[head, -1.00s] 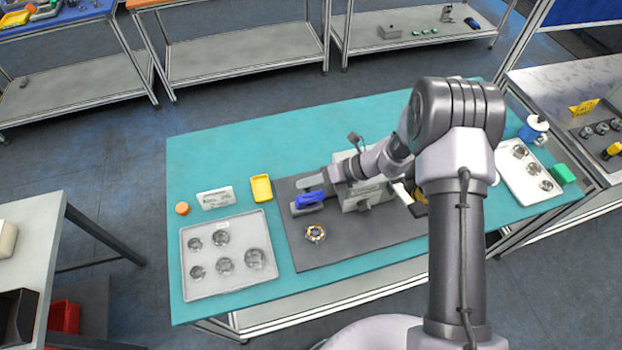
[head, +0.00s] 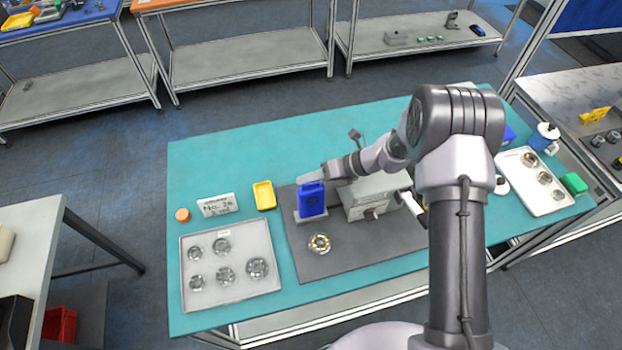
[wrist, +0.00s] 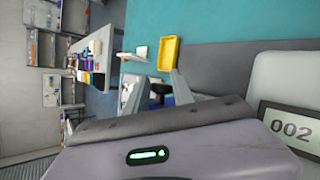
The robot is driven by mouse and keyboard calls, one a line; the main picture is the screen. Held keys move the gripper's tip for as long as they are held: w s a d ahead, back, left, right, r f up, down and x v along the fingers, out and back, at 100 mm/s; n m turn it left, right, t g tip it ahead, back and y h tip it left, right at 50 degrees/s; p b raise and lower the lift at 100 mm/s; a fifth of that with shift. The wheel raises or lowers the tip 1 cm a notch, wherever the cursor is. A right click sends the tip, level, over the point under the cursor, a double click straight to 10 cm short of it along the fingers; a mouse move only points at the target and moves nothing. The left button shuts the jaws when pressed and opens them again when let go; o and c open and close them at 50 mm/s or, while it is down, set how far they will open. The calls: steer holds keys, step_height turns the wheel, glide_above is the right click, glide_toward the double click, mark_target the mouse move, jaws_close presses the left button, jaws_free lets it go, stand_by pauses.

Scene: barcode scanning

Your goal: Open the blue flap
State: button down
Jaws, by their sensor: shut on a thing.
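The blue flap (head: 312,200) stands raised, roughly upright, on its small grey base (head: 312,219) on the dark grey mat. My gripper (head: 311,179) is at the flap's top edge and is shut on it. In the wrist view my gripper's two fingers (wrist: 155,92) show with a little blue of the flap (wrist: 168,101) between them; most of the flap is hidden there.
A grey machine (head: 372,194) stands close to the right of the flap. A ring-shaped metal part (head: 319,243) lies on the mat in front. A yellow tray (head: 264,195) and a grey tray of round parts (head: 208,297) are at left.

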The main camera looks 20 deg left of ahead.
steer(key=shift+d+f, duration=0.1)
steer(key=shift+f, duration=0.15)
steer(key=c, duration=1.5)
jaws_free()
steer(key=o, duration=0.3)
steer(key=shift+o, duration=0.5)
steer(key=shift+w+f, duration=0.1)
steer(key=shift+w, duration=0.1)
steer(key=shift+s+r, duration=0.1)
steer(key=shift+r, duration=0.1)
steer(key=v, duration=1.7)
steer(key=shift+p, duration=0.45)
